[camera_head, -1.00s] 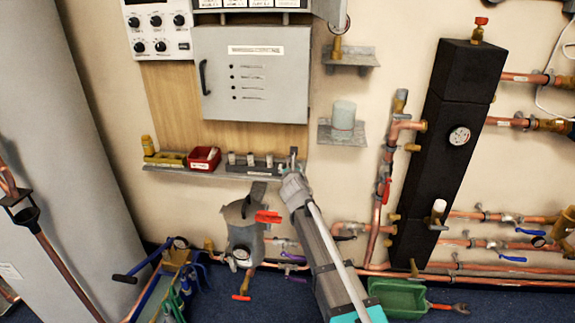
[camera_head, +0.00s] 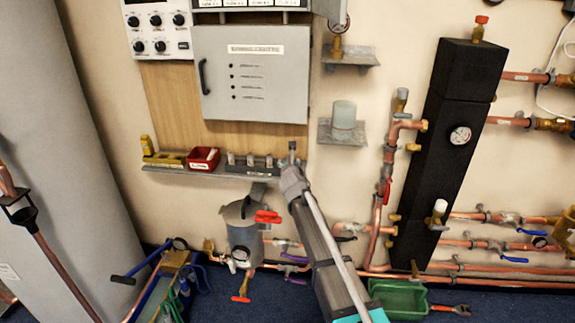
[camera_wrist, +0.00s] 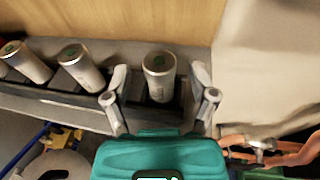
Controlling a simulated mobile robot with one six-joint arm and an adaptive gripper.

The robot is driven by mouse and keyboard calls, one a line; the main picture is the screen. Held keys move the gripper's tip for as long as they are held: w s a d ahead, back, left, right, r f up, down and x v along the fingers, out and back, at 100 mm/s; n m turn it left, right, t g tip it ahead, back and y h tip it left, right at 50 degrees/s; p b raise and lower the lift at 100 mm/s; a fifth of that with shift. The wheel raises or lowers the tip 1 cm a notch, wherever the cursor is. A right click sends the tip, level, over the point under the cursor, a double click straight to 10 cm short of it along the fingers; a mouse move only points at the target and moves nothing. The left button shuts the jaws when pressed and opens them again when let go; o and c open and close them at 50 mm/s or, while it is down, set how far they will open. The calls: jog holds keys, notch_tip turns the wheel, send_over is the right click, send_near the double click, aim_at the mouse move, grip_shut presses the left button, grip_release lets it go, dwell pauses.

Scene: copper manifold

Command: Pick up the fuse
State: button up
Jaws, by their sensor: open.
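Several silver cylindrical fuses with green marks on their ends stand in a dark rack on the shelf. In the wrist view, the rightmost fuse (camera_wrist: 159,76) is upright between the two fingers of my open gripper (camera_wrist: 160,84), with a visible gap on each side. Two other fuses, a nearer one (camera_wrist: 80,66) and a farther one (camera_wrist: 26,62), stand to its left. In the head view, my gripper (camera_head: 292,166) is at the right end of the shelf, and fuses (camera_head: 250,159) show to its left. The fuse between my fingers is hard to make out there.
A grey cabinet (camera_head: 253,95) hangs above. A grey canister with a red handle (camera_head: 243,238) is below. Copper pipes (camera_head: 376,230) run at the right.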

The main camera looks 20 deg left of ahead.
dwell(0.3)
grip_shut()
jog(key=shift+r, duration=0.15)
dwell(0.4)
notch_tip(320, 180, up, 3)
jog(key=p, duration=0.3)
jog(key=shift+f, duration=0.2)
jog(key=s+d+r+p, duration=0.7)
jog(key=s+r+p, duration=0.3)
jog(key=s, duration=0.2)
jog(key=shift+d, duration=0.2)
